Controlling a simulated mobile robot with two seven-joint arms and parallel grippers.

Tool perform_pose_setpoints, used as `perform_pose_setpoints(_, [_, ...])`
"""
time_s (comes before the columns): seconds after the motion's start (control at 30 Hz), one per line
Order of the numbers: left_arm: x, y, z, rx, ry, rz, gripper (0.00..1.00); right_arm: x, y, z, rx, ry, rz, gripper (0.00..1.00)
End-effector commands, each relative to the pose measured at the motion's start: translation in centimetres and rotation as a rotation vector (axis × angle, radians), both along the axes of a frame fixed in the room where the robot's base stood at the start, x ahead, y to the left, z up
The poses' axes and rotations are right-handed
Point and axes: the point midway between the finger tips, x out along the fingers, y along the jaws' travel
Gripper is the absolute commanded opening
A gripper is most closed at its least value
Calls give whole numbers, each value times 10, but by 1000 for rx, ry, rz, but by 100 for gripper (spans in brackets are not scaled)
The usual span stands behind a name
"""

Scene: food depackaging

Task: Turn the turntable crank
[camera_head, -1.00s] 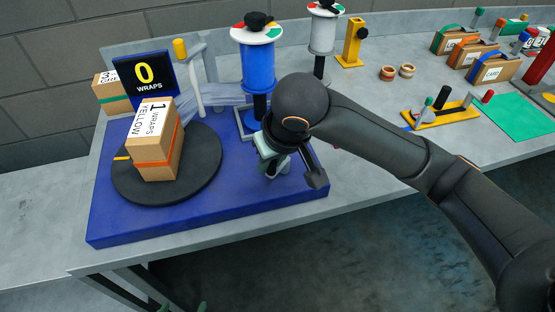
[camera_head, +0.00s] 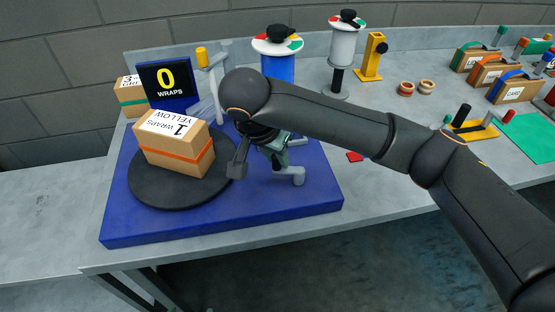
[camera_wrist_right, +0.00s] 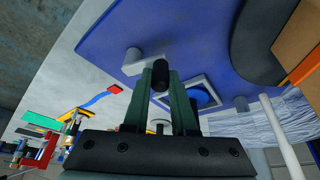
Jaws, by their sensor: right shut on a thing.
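The round dark turntable (camera_head: 150,190) sits on a blue base (camera_head: 215,220). A cardboard box (camera_head: 180,152) with an orange band, marked "1 WRAPS YELLOW", stands on it at an angle. The light grey crank (camera_head: 290,177) is on the base, right of the turntable, partly hidden by my right gripper (camera_head: 275,155). In the right wrist view, my right gripper (camera_wrist_right: 160,82) has its green fingers shut on the crank's dark handle (camera_wrist_right: 160,70). The crank arm (camera_wrist_right: 146,67) runs from the handle to a round grey end. My left gripper is not in view.
A sign (camera_head: 166,80) reads "0 WRAPS". Behind my arm stand a blue film spool (camera_head: 278,67) and a white spool (camera_head: 343,45). A yellow-topped post (camera_head: 202,60) is behind the turntable. More boxes (camera_head: 490,70) and a green mat (camera_head: 530,135) lie far right.

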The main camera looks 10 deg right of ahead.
Motion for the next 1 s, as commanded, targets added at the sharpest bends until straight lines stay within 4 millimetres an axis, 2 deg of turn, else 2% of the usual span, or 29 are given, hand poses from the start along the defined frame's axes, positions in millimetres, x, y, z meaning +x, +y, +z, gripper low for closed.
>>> perform_pose_setpoints(0.43, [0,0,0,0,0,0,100,19,-8,1,1,-2,-428,0])
perform_pose_setpoints(1.0, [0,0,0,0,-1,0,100,34,-29,1,1,-3,-970,0])
